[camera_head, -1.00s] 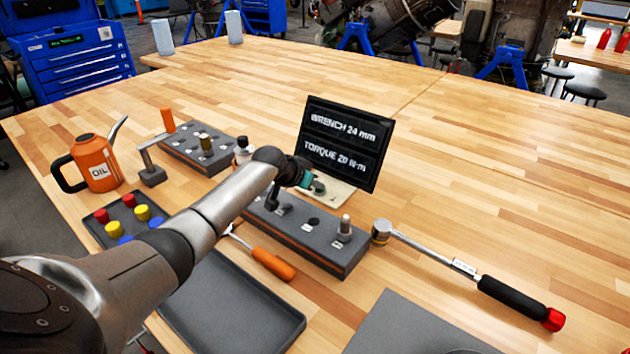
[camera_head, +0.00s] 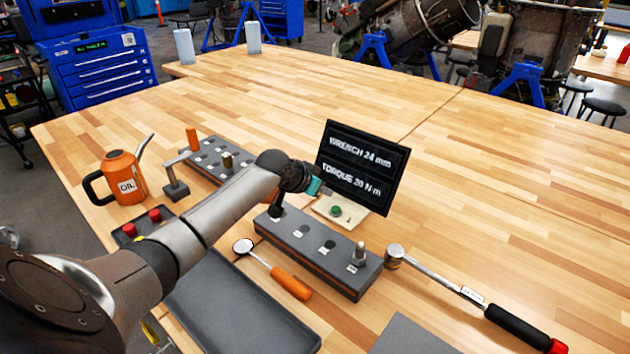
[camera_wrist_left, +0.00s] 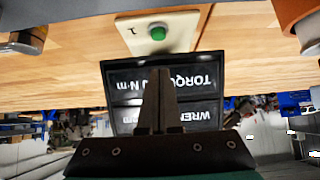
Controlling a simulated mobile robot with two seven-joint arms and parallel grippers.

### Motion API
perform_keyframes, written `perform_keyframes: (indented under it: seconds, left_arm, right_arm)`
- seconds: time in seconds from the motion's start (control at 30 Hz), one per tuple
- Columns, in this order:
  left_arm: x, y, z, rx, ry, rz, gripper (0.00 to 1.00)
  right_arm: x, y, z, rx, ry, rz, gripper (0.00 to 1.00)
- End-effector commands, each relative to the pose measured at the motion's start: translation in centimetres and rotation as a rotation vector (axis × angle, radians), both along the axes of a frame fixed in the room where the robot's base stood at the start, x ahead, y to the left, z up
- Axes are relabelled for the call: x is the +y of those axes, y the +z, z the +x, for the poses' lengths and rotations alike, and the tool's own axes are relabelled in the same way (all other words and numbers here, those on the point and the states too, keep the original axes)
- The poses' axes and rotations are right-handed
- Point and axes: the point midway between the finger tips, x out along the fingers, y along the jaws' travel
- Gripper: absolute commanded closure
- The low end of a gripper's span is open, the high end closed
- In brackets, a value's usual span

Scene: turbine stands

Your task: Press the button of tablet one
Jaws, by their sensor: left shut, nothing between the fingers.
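The tablet (camera_head: 365,165) is a black upright screen reading "WRENCH 24 mm" and "TORQUE 20 N·m". At its foot is a cream base plate (camera_head: 322,205) with a round green button (camera_head: 336,211). My left gripper (camera_head: 315,187) is above and left of the button, apart from it, its fingers barely visible in the head view. In the left wrist view, the shut, empty fingers (camera_wrist_left: 158,85) stand in front of the upside-down tablet screen (camera_wrist_left: 205,75); the button (camera_wrist_left: 158,32) shows beyond their tips, on the plate marked "1" (camera_wrist_left: 185,24). My right gripper is not in view.
A grey socket block (camera_head: 318,258) lies just in front of the plate, with a torque wrench (camera_head: 470,295) to its right. An orange-handled mirror (camera_head: 290,284), a grey tray (camera_head: 240,310) and an oil can (camera_head: 124,178) are nearer or left.

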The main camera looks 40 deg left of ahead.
Motion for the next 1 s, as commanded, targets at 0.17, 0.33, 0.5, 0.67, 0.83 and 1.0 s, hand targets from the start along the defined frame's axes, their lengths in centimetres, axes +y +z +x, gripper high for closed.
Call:
perform_keyframes:
  seconds: [0.17,0.33,0.5,0.67,0.83,1.0]
  left_arm:
    - [0.2,1.9,-1.7,-0.001,-0.002,0.002,1.0]
    - [0.3,2.9,-2.8,0.0,0.001,0.001,1.0]
    - [0.3,3.3,-3.3,-0.001,0.0,0.0,1.0]
    - [0.3,3.4,-3.3,-0.001,0.0,0.0,1.0]
    - [0.3,3.4,-3.3,-0.001,0.0,0.0,1.0]
    - [0.3,3.4,-3.3,-0.001,0.0,0.0,1.0]
  right_arm:
    - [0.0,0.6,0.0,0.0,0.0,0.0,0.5]
    - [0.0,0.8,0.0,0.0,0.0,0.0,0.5]
    - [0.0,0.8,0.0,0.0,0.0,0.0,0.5]
    - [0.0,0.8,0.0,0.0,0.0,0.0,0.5]
    - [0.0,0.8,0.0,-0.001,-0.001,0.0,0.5]
    - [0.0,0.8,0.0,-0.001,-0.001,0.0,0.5]
